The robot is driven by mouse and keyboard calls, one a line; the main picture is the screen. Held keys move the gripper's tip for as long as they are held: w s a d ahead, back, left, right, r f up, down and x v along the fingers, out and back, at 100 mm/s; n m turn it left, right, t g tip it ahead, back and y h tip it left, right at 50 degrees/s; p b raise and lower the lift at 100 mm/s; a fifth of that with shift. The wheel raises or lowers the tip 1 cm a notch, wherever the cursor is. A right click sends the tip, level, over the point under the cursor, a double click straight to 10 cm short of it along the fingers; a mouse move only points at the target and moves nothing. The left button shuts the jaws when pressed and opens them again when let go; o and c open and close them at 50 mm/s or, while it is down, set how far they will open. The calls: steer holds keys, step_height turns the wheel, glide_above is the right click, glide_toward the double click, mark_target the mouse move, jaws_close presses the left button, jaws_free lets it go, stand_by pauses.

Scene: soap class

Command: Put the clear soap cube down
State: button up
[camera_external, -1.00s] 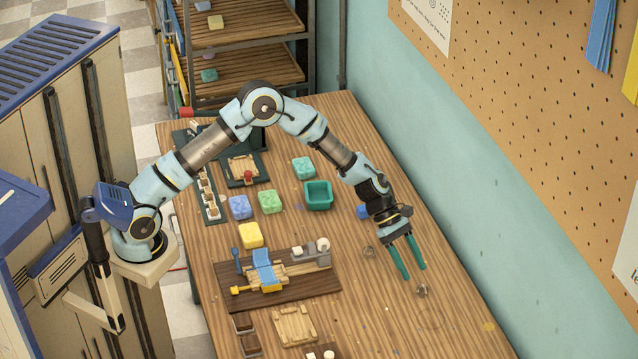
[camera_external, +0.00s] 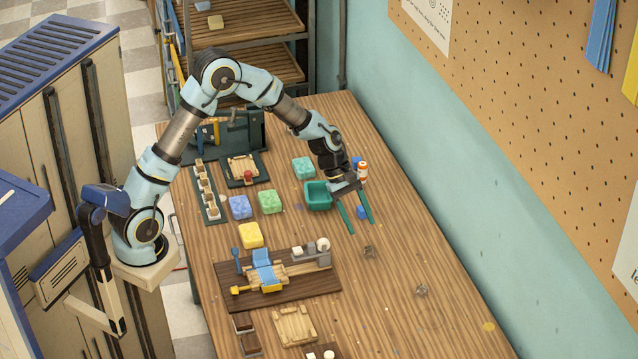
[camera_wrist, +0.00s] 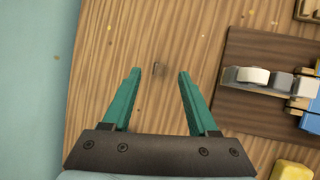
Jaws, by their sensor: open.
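My gripper (camera_external: 362,228) is open, with two green fingers spread and pointing down, above the right part of the table. In the wrist view, the space between its fingers (camera_wrist: 160,72) holds nothing gripped. A small, faint greyish thing (camera_external: 370,252) lies on the wood just in front of the fingertips in the external view. A similar one (camera_external: 422,290) lies further toward the front right. I cannot tell whether either is the clear soap cube. The wrist view shows a tiny dark-edged thing (camera_wrist: 157,68) on the wood between the fingertips.
A green bin (camera_external: 318,196) stands left of my gripper. Green (camera_external: 270,202), blue (camera_external: 240,207) and yellow (camera_external: 251,235) soap blocks stand further left. A dark wooden board (camera_external: 318,285) carries fixtures. The right front of the wooden table (camera_external: 455,325) is mostly bare.

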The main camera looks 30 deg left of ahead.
steer(key=a+r+m+t+y, duration=0.2)
steer(key=a+m+y, duration=0.15)
steer(key=a, duration=1.45)
steer(key=s+a+m+y, duration=0.1)
steer(key=s+a+m, duration=0.2)
steer(key=a, duration=0.7)
steer(key=s+a+m+t+y, duration=0.1)
steer(key=s+a+m, duration=0.3)
steer(key=a, duration=0.6)
steer(key=shift+s+a+r, duration=0.15)
steer(key=shift+s+r, duration=0.25)
steer(key=shift+s, duration=0.6)
